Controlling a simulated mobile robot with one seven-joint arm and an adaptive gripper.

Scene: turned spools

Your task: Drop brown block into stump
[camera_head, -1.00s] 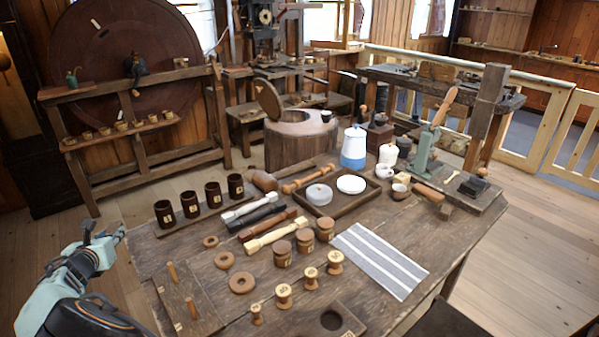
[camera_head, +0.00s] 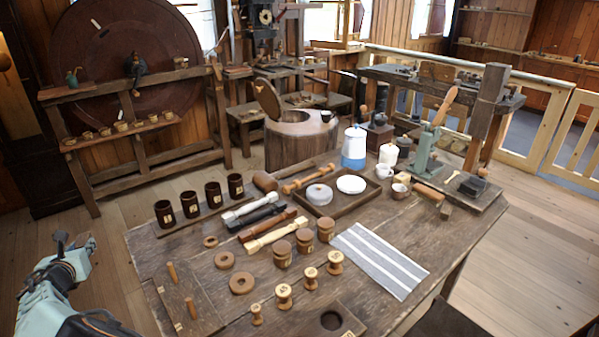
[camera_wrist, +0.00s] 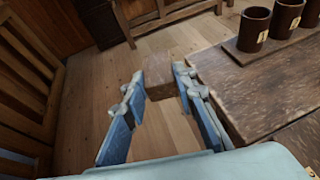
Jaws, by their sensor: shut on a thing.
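The stump (camera_head: 293,152) stands on the floor behind the table in the head view. Its top has a pale rim around a hollow, and a round wooden lid (camera_head: 267,99) stands tilted up at its left. My gripper (camera_wrist: 161,80) is shut on the brown block (camera_wrist: 159,74), a plain brown piece held between the blue fingertips in the wrist view. In the head view my gripper (camera_head: 78,244) is at the lower left, off the table's left edge and far from the stump. The block is not clear in that view.
The table (camera_head: 160,262) lies between my gripper and the stump. Dark cups (camera_head: 212,194) stand in a row along its back left, also in the wrist view (camera_wrist: 254,28). A dark cup (camera_head: 326,116) sits at the stump's right rim. Open floor lies left of the table.

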